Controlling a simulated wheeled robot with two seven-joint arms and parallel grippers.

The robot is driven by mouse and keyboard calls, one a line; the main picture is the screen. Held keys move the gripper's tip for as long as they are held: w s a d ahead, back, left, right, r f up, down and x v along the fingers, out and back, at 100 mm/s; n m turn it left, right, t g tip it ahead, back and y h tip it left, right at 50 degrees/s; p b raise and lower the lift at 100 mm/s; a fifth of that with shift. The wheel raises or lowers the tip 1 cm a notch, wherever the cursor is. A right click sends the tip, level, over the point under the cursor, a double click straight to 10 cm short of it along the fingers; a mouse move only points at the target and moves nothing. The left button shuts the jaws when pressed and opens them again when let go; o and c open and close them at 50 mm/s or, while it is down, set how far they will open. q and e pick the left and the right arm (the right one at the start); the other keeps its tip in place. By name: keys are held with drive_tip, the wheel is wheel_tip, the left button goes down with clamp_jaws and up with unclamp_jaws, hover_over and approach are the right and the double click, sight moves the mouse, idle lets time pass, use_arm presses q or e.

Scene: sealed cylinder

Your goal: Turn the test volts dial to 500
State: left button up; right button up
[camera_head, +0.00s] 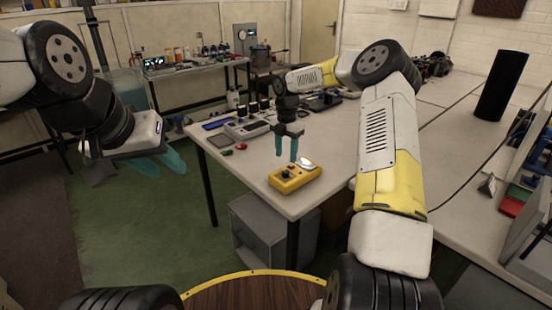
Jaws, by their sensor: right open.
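A yellow tester (295,178) lies on the near corner of the white bench. A pale round gauge or lit part shows at its far right, and a small dark dial (284,173) is on its top face at the left. The dial's markings are too small to read. My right gripper (287,153) points down just above and behind the tester. Its teal fingers are apart with nothing between them. My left gripper (166,166) hangs over the green floor at the left, far from the tester. Its teal fingers look apart and empty.
A grey meter (246,129) and small red and green items lie on the bench left of the tester. A black cylinder (502,86) stands on the bench at the right. A grey cabinet (262,228) is under the bench. Bench right of the tester is clear.

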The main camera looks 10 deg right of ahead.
sight(286, 171)
wheel_tip(286, 171, down, 7)
drive_tip(key=shift+f, duration=0.1)
idle(0.3)
clamp_jaws()
